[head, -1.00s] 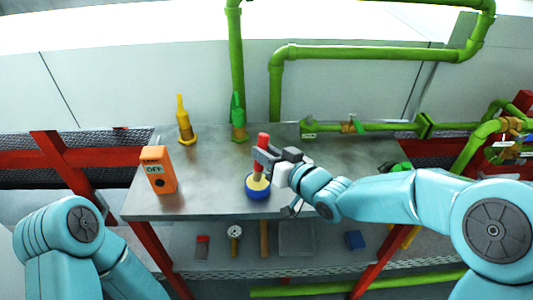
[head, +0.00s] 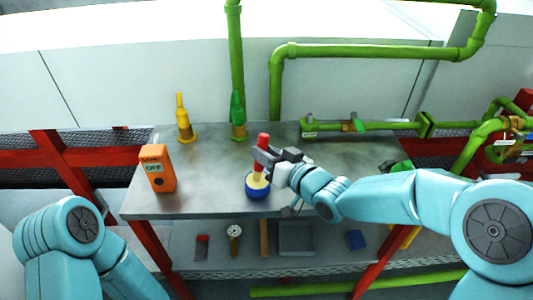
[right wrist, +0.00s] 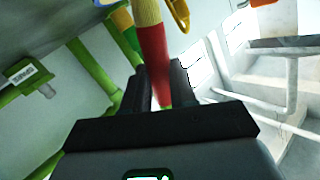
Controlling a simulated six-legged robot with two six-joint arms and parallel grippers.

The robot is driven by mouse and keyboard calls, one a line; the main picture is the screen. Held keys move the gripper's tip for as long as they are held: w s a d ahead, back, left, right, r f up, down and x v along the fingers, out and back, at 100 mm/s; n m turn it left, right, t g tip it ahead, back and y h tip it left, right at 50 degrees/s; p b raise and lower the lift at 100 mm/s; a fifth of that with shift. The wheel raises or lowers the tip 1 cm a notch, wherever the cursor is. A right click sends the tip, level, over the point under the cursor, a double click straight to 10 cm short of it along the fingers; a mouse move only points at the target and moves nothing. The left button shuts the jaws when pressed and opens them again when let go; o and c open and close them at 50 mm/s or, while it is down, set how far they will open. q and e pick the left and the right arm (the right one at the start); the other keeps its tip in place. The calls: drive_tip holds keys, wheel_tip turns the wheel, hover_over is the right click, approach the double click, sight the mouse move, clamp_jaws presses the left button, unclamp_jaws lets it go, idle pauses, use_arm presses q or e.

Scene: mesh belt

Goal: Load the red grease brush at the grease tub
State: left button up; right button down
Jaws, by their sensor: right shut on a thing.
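The red grease brush (head: 263,140) is upright, its red handle on top and its tan lower end down at the blue grease tub (head: 257,194). The tub stands near the front edge of the grey table and shows a pale yellow filling. My right gripper (head: 262,155) is shut on the brush just below the handle top. In the right wrist view the red handle (right wrist: 152,55) runs between my fingers, with a yellowish part beyond it. How deep the brush tip sits in the tub is hard to tell. My left gripper is out of view.
An orange box marked OFF (head: 158,168) stands on the table's left. A yellow bottle-shaped thing (head: 184,120) and a green one (head: 238,118) stand at the back. Green pipes (head: 350,127) run along the right. A lower shelf holds a grey tray (head: 296,238) and small items.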

wheel_tip(320, 180, up, 7)
drive_tip(key=p, duration=0.4)
idle(0.4)
idle(0.5)
